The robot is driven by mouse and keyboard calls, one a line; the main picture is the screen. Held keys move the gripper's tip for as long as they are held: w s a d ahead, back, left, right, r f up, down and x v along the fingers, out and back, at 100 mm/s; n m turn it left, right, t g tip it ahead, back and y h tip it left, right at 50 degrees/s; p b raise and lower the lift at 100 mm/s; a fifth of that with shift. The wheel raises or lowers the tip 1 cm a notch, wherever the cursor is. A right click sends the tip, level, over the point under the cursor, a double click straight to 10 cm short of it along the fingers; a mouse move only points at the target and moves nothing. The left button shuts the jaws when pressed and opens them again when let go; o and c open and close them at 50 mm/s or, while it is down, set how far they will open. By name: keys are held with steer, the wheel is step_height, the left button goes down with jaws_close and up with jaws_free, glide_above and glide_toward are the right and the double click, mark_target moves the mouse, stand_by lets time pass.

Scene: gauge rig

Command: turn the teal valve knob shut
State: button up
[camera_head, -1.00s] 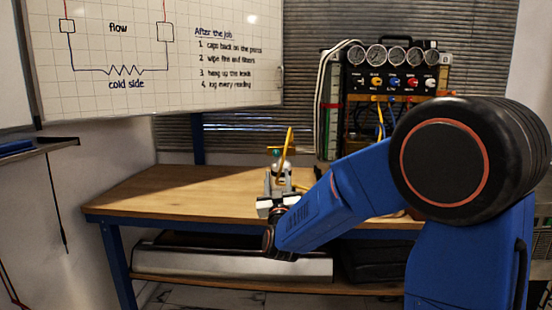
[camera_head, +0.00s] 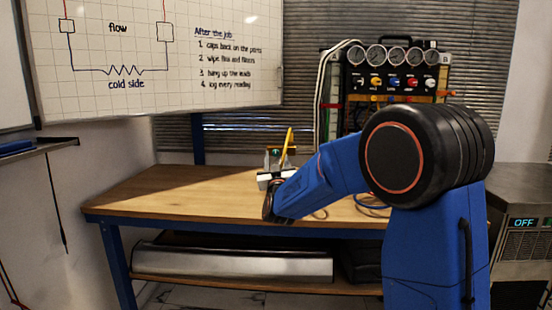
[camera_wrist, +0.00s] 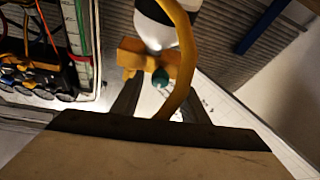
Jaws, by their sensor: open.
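The teal valve knob (camera_wrist: 160,78) shows in the wrist view, on the front of a yellow-orange valve body (camera_wrist: 150,58). In the head view the knob (camera_head: 275,152) is a tiny teal spot above the bench, and the rest of the valve is mostly hidden by my gripper. A yellow hose (camera_wrist: 186,55) arches down past the right side of the knob in the wrist view. My gripper (camera_wrist: 160,101) is open, its dark fingers pointing toward the knob, one to each side. The hose crosses in front near the right finger. I cannot tell whether anything touches.
The wooden bench (camera_head: 165,195) is clear on its left. A gauge panel (camera_head: 395,80) with several dials and coloured knobs stands at the back right, with hoses hanging from it. A metal unit (camera_head: 522,225) reading OFF is at the far right.

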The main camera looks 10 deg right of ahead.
jaws_close()
steer(key=shift+m, duration=0.4)
steer(key=m+h, duration=0.1)
steer(key=m, duration=0.1)
steer(key=m+h, duration=0.1)
steer(key=m, duration=0.1)
steer(key=m+g+h, duration=0.1)
steer(key=m, duration=0.1)
steer(key=shift+a+m+h, duration=0.25)
steer(key=shift+m+h, duration=0.15)
steer(key=m+g+h, duration=0.1)
steer(key=m, duration=0.1)
steer(key=m+g+h, duration=0.1)
steer(key=m, duration=0.2)
steer(key=shift+w, duration=0.1)
steer(key=m+g, duration=0.1)
steer(key=m, duration=0.2)
steer(key=m+g+h, duration=0.1)
steer(key=m, duration=0.2)
steer(key=shift+a+r+m+h, duration=0.2)
steer(key=shift+m+h, duration=0.1)
steer(key=shift+m, duration=0.1)
steer(key=shift+d+r+m+g, duration=0.1)
steer(key=shift+m+g, duration=0.9)
steer(key=shift+m, duration=1)
